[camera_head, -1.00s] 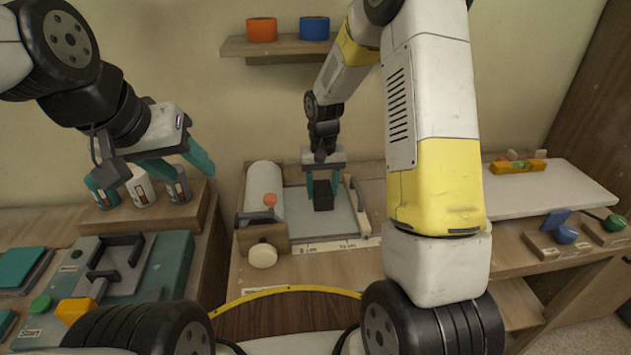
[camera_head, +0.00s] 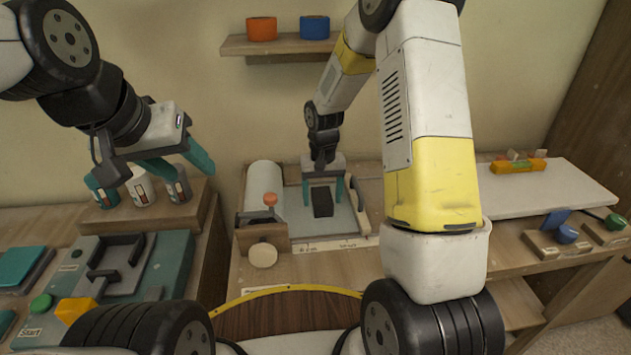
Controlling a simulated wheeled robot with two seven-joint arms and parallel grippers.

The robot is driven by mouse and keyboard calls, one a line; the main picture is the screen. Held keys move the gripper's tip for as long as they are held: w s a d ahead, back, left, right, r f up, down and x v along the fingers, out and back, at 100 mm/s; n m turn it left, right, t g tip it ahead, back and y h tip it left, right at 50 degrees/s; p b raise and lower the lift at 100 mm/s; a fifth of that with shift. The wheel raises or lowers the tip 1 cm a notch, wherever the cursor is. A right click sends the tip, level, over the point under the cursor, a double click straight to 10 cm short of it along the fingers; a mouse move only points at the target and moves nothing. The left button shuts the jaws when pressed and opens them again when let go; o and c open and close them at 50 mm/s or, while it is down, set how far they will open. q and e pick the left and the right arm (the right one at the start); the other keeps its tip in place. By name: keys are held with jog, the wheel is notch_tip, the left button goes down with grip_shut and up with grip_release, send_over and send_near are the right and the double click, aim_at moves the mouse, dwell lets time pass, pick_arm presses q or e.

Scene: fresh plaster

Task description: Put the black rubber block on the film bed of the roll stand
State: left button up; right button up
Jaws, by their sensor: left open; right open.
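The black rubber block (camera_head: 322,203) rests on the pale film bed (camera_head: 304,225) of the roll stand. A white film roll (camera_head: 265,192) lies along the left side of the stand, with an orange knob (camera_head: 270,199) and a pale round knob (camera_head: 263,256) near its front. My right gripper (camera_head: 323,203) is open, pointing down, with its teal fingers on either side of the block and a visible gap to each. My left gripper (camera_head: 181,168) is open and empty, in the air at the left above several small cans.
The small cans (camera_head: 139,187) stand on a wooden step. A teal machine with a grey handle (camera_head: 116,262) is at lower left. A wall shelf (camera_head: 283,46) holds orange and blue tape rolls. A white board (camera_head: 535,189) with a yellow level (camera_head: 518,166) lies at right.

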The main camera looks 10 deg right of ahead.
aim_at(322, 195)
notch_tip(322, 195, up, 12)
jog(key=s+d+r+t+y, duration=0.1)
jog(key=s+d+r+t, duration=0.15)
jog(key=s+r, duration=0.8)
jog(key=s+r+t+y, duration=0.1)
jog(key=s+r+t, duration=0.2)
jog(key=s, duration=0.9)
notch_tip(322, 195, up, 2)
jog(key=shift+s+d+n+t, duration=0.2)
jog(key=shift+d+n+t, duration=0.1)
jog(key=shift+d+t, duration=0.1)
